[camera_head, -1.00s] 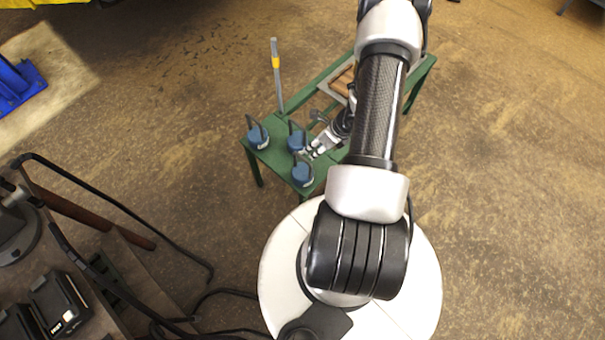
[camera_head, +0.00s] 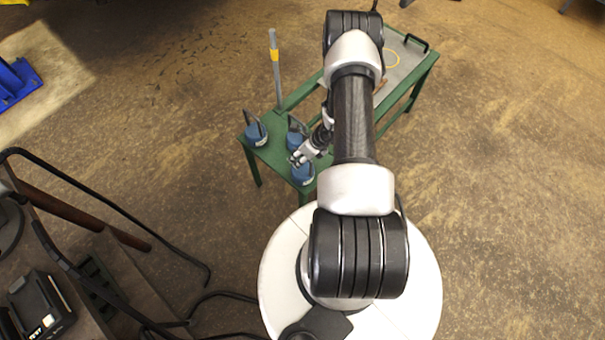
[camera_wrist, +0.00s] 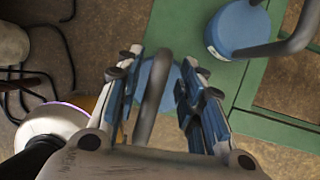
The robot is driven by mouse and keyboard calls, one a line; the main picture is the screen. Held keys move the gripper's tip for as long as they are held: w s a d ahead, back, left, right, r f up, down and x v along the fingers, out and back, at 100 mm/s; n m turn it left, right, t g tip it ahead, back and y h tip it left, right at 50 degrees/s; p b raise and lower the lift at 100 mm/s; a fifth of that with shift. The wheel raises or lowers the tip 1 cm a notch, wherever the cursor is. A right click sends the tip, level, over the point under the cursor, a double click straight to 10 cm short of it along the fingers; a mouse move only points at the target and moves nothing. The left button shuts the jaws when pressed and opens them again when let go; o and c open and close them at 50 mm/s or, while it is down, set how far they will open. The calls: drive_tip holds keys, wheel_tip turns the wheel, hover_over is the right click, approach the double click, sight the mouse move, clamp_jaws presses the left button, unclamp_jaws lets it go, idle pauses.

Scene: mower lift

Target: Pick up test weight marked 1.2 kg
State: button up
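Three blue test weights with dark loop handles stand on the green table: a left one (camera_head: 257,136), a middle one (camera_head: 294,140) and a front one (camera_head: 303,176). No mark is readable, so I cannot tell which is 1.2 kg. My gripper (camera_head: 296,160) is over the front weight and partly hides it. In the wrist view my gripper (camera_wrist: 160,63) is open, with a grey handle (camera_wrist: 152,98) between its fingers and a gap on each side. The blue body (camera_wrist: 145,78) shows below the handle. Another blue weight (camera_wrist: 232,28) is at the upper right.
The green table (camera_head: 277,155) has an upright grey post (camera_head: 275,65) with a yellow band behind the weights. A tray (camera_head: 408,62) lies at its far right end. A bench with a black battery pack (camera_head: 40,305) is at lower left. Open floor lies around the table.

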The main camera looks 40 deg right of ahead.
drive_tip(key=shift+w+a+f, duration=0.1)
drive_tip(key=shift+w+f, duration=0.05)
drive_tip(key=shift+f, duration=0.25)
drive_tip(key=shift+r, duration=0.1)
drive_tip(key=shift+c, duration=0.6)
clamp_jaws()
